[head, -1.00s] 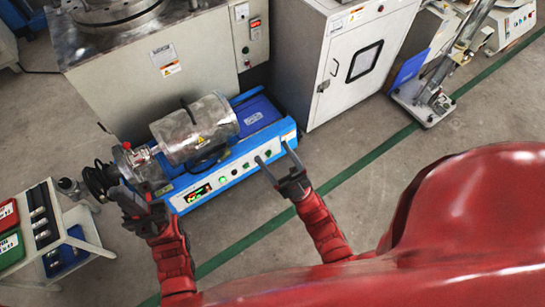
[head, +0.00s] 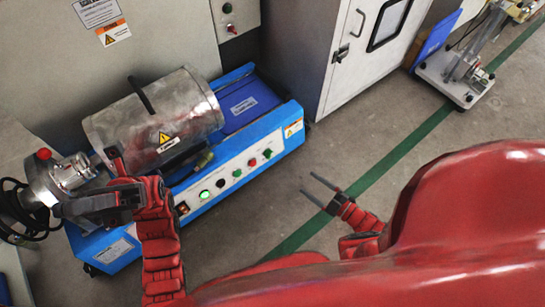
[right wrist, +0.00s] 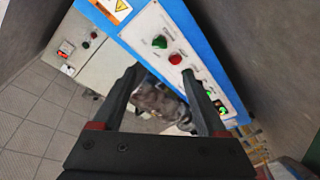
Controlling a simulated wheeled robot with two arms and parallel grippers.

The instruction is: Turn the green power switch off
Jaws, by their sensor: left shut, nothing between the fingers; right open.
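The blue machine (head: 118,251) has a white front panel (head: 213,203) with a row of buttons. A green-lit button (head: 205,194) sits left of a black knob (head: 221,183); further right are green and red buttons. Green lights (right wrist: 219,104) also show on the panel in the right wrist view. Which control is the power switch is not readable. My left gripper (head: 116,156) is shut and empty, in front of the machine's left end, hiding part of it. My right gripper (head: 309,187) is open and empty, right of the panel and apart from it; its fingers (right wrist: 162,72) frame the machine.
A metal cylinder (head: 155,118) lies on top of the machine, with a pipe fitting (head: 65,175) at its left. A grey cabinet (head: 340,50) stands behind right. The floor (head: 400,110) with a green line is clear in front.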

